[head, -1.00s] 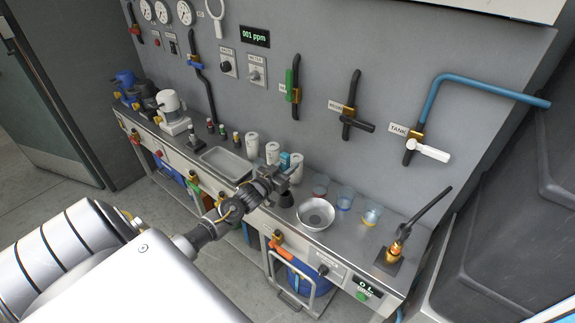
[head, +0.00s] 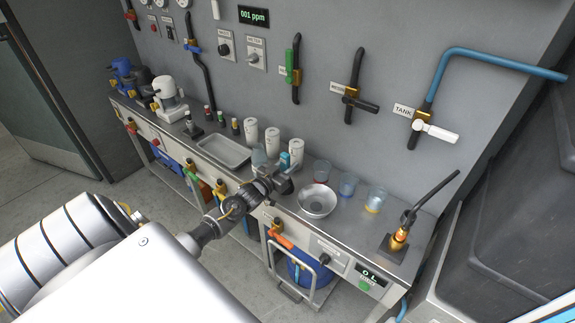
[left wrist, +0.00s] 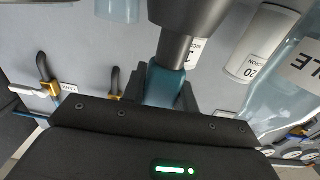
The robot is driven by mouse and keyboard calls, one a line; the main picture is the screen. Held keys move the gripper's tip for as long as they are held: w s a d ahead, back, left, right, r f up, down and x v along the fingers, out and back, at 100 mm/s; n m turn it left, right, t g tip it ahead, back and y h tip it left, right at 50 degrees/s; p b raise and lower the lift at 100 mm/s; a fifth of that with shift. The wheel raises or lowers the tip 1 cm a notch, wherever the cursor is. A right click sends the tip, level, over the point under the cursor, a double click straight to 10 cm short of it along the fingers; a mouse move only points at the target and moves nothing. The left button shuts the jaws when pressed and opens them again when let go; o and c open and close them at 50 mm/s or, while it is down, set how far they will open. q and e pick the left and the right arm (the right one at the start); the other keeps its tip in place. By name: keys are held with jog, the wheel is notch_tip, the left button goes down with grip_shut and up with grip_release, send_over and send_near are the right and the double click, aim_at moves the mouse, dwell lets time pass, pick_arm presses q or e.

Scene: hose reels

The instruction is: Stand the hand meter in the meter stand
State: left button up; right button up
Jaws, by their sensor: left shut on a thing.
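My left gripper (head: 278,178) is over the bench in the head view, shut on the hand meter. The meter's teal-blue body (head: 284,160) shows just above the jaws there. In the left wrist view a teal part of it (left wrist: 163,86) shows beyond the black gripper body. A dark tapered post, seemingly the meter stand (left wrist: 186,20), lies in line with the teal part, wide end at the picture's top. It is mostly hidden by the gripper in the head view. I cannot tell whether the meter is seated in it. My right gripper is not in view.
A metal bowl (head: 317,201) stands right of the gripper, with several clear beakers (head: 348,186) behind it. A tap-like fitting (head: 398,240) is at the bench's right end.

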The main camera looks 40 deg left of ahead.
pick_arm(q)
jog(key=o, duration=1.1)
jog(key=shift+c, duration=0.2)
jog(key=shift+s, duration=0.35)
jog(key=s+b, duration=0.1)
jog(key=s, duration=0.9)
jog(key=shift+b, duration=0.35)
